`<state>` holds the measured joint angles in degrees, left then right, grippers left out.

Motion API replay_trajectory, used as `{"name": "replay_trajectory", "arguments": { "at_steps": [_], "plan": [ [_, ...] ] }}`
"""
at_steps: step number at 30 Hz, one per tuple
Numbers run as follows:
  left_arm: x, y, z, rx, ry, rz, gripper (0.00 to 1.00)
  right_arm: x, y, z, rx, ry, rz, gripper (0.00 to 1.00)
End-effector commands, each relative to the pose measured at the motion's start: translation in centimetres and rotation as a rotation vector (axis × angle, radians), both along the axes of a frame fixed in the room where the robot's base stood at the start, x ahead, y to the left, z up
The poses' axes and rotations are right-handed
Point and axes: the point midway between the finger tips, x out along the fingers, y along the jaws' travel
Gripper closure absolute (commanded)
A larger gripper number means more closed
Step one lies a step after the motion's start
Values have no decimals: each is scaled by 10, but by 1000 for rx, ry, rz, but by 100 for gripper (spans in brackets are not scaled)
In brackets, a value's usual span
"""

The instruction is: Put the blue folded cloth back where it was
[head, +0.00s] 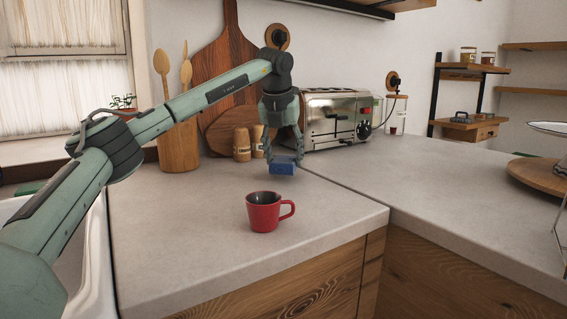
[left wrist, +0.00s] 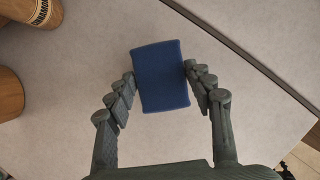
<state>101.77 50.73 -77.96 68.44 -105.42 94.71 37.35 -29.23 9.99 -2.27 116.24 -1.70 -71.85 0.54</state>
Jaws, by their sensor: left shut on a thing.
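The blue folded cloth (head: 283,168) is a small dark blue block in the head view, held just above the grey counter behind the red mug. My left gripper (head: 285,158) points down and is shut on it. In the left wrist view the cloth (left wrist: 161,76) sits between the two fingertips of my left gripper (left wrist: 160,80), one on each side. I cannot tell from these views how high it hangs above the counter. My right gripper is in neither view.
A red mug (head: 264,213) stands on the counter (head: 170,250) in front of the cloth. A toaster (head: 333,118), wooden jars (head: 242,144) and a utensil holder (head: 178,148) stand behind. A seam and the counter's front edge lie to the right. The counter at left is clear.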

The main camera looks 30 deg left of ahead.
Motion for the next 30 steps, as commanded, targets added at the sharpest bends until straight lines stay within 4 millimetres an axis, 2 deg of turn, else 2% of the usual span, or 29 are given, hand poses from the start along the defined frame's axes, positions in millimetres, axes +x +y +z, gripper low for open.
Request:
{"name": "replay_trajectory", "arguments": {
  "at_steps": [1, 4, 14, 15, 19, 30],
  "plan": [
    [-1, 1, -9, 1, 3, 1, 74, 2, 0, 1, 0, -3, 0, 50],
    [-1, 0, -20, 0, 2, 1, 74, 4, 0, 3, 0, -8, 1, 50],
    [-1, 0, -24, -1, 1, 1, 74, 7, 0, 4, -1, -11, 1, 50],
    [-1, 0, -23, 0, 0, 1, 44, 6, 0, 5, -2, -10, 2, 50],
    [-1, 0, -23, 0, 0, 1, 28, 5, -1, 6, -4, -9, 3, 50],
    [-1, 0, -19, 0, -1, 1, 27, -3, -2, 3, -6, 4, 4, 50]
  ]
}}
